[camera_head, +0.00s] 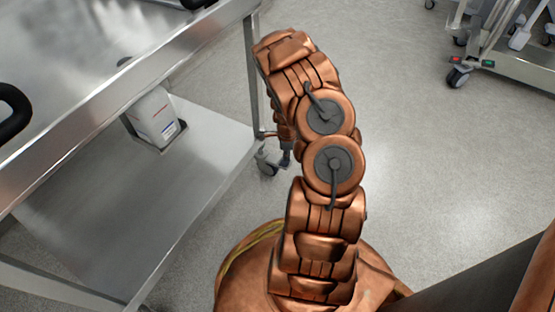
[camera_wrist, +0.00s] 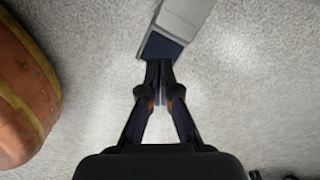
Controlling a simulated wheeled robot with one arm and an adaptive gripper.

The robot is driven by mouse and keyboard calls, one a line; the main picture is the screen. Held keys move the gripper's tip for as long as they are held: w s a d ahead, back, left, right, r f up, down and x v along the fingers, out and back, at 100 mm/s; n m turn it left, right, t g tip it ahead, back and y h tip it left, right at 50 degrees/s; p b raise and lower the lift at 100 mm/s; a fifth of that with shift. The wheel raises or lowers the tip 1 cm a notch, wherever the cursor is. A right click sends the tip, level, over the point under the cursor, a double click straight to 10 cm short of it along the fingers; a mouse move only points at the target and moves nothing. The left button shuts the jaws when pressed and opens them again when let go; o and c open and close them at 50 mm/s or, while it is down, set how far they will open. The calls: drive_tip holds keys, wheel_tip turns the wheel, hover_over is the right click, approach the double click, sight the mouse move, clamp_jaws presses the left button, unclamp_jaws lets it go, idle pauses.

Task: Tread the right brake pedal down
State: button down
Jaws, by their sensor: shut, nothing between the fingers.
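In the wrist view my gripper (camera_wrist: 160,68) is shut and empty, its fingertips together above the floor. Directly beyond the tips is a dark blue, flat pad (camera_wrist: 160,46) on the end of a light grey part (camera_wrist: 183,16), which looks like a brake pedal. The tips overlap the pad's near edge in the picture; I cannot tell whether they touch it. In the head view a caster (camera_head: 267,163) stands at the foot of the steel table's leg, partly hidden by my arm. My gripper is mostly hidden there behind my arm.
The steel table (camera_head: 95,95) with a lower shelf (camera_head: 190,165) stands at the left, close to my arm. A white container (camera_head: 156,118) is on the shelf. A wheeled cart (camera_head: 520,65) with red and green pedals stands at the upper right. The floor between is clear.

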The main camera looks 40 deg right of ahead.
sight(286, 163)
wheel_tip(286, 163, up, 6)
drive_tip(key=p, duration=0.2)
idle(0.3)
drive_tip(key=shift+s+r, duration=0.1)
idle(0.4)
